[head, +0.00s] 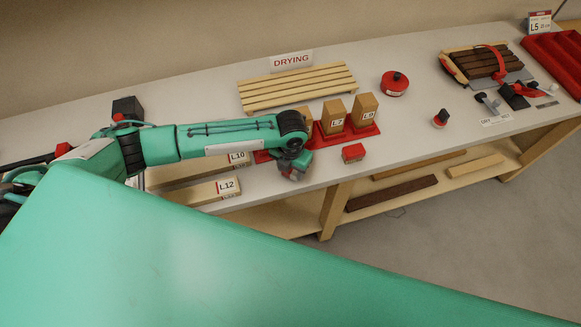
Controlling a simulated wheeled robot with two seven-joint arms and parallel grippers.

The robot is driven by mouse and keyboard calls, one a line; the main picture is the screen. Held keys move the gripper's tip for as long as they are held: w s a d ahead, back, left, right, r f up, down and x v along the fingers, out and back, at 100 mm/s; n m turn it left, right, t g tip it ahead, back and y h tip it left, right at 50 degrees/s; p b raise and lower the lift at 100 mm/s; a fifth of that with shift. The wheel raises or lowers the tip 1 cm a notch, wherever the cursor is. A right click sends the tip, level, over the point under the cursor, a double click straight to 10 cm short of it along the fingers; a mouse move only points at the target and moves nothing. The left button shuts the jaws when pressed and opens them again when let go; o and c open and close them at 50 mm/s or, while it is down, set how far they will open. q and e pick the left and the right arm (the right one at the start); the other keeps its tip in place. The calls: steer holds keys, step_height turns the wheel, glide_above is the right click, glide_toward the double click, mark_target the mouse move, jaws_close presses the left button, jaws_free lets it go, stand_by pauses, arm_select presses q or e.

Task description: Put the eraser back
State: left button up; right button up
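No object is clearly marked as the eraser in the head view. A small red block (353,153) lies on the bench near its front edge, and a small dark-and-red piece (441,118) stands further right; I cannot tell whether either is the eraser. My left gripper (295,174) points down at the bench's front edge, left of the red block and apart from it. Its fingers are small and partly hidden by the wrist, so their opening and any held thing cannot be told. My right gripper is not in view.
Wooden blocks labelled L7 (333,117) and L8 (364,110) stand in a red holder (346,136). Behind are a slatted drying rack (297,86) and a round red tin (394,83). Tools and a brush-like piece crowd the right.

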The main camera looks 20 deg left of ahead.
mark_target(291, 171)
arm_select(q)
steer(key=o, duration=0.4)
steer(key=shift+c, duration=0.2)
steer(key=shift+r, duration=0.45)
step_height(291, 171, up, 12)
steer(key=b, duration=0.4)
steer(key=shift+f, duration=0.25)
